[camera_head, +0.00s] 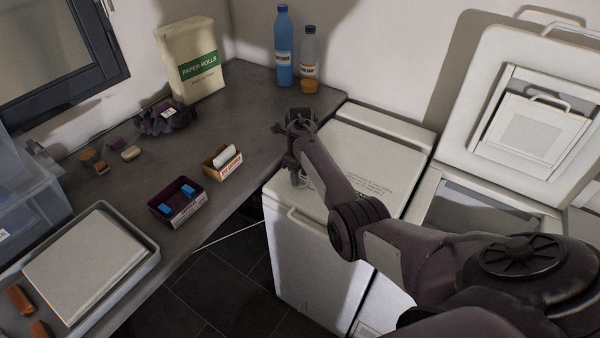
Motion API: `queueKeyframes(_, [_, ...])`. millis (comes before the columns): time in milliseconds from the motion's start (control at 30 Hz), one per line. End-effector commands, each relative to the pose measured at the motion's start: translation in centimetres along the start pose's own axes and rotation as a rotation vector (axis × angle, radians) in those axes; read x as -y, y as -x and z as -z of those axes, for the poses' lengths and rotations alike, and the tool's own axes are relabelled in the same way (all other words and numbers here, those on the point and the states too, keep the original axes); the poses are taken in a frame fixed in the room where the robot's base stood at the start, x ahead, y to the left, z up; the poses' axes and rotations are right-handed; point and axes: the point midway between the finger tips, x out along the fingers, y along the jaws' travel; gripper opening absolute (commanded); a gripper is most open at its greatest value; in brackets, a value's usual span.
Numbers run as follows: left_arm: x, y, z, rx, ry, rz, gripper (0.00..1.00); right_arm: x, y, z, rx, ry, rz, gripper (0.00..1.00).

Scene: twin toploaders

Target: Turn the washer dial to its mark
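Two white toploading machines stand side by side; which one is the washer I cannot tell. The left machine (345,160) has its lid shut, with faint print on top and a handle bar at its front. The right machine (482,207) has its lid (490,65) raised. My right gripper (296,181) points down over the left front part of the left machine's top. A small pale rounded shape shows just beside it, partly covered by my arm. I cannot make out a dial or its mark. The fingers are too small and dark to judge. My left gripper is out of view.
A grey counter (235,125) on the left holds a paper rolls pack (190,62), a blue bottle (283,48), a clear bottle (309,55), small boxes and a tray (148,258). Dark floor tiles (215,285) show between counter and machines. My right arm covers much of the right machine.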

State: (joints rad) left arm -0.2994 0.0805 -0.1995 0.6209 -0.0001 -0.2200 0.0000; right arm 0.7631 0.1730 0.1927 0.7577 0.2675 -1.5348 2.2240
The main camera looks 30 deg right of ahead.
Motion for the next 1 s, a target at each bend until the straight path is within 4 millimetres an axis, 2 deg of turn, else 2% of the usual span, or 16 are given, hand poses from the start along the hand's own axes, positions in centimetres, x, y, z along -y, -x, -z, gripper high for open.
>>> queueKeyframes(67, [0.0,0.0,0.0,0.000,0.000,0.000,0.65,0.0,0.0,0.0,0.000,0.000,0.000,0.35])
queueKeyframes(333, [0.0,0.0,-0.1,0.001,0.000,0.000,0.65,0.0,0.0,0.0,0.000,0.001,0.000,0.00])
queueKeyframes(667, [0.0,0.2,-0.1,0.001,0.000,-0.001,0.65,0.0,0.1,0.0,-0.001,0.030,0.000,0.00])
queueKeyframes(1000, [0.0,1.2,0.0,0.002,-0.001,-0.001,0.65,0.0,0.2,0.0,-0.002,0.235,-0.001,0.00])
